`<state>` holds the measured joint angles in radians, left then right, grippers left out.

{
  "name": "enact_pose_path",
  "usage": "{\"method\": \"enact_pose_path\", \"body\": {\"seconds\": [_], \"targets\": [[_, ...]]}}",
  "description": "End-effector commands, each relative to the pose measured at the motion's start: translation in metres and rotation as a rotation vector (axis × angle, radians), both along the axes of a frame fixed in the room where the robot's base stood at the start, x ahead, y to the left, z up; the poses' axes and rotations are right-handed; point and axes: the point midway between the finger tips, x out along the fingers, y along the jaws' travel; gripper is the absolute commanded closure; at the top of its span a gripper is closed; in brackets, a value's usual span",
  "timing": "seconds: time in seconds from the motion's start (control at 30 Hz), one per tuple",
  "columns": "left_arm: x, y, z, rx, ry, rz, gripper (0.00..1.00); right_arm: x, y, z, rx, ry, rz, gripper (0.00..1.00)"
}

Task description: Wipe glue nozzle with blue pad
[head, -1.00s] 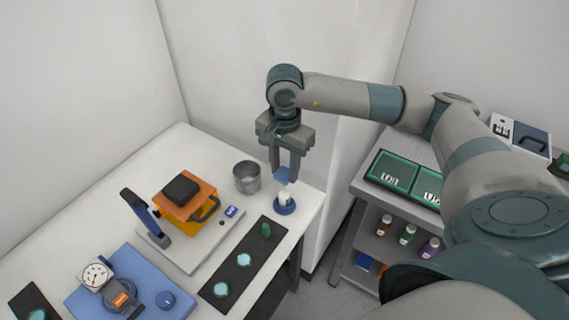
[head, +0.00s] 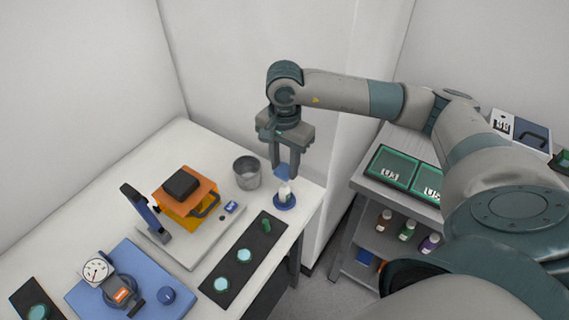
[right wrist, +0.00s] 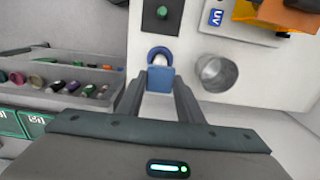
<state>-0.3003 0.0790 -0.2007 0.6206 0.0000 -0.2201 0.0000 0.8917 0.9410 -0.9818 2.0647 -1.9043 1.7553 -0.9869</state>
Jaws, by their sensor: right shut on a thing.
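My right gripper (head: 287,168) points straight down, shut on a small blue pad (head: 284,172). The pad also shows between the fingertips in the right wrist view (right wrist: 160,79). Just below the pad in the head view stands a small white glue bottle (head: 285,191), upright in a round blue holder (head: 285,204). The holder also shows just beyond the pad in the right wrist view (right wrist: 152,51). The pad is at or very near the bottle's nozzle, which it hides. I cannot tell whether they touch. My left gripper is not in view.
A metal cup (head: 247,173) stands left of the bottle. A black strip (head: 230,275) with green and pale discs lies in front. An orange-topped fixture (head: 187,209) and a blue dial-gauge base (head: 145,262) stand further left. A grey shelf unit (head: 345,215) is to the right, across a gap.

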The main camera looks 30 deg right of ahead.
Motion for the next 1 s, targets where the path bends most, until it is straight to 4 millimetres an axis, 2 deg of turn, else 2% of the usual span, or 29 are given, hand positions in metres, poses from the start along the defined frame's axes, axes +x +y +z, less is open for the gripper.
{"method": "enact_pose_path", "body": {"seconds": [1.0], "targets": [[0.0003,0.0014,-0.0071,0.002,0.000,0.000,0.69,0.0000,-0.0001,-0.0057,0.000,0.000,0.000,0.85]]}}
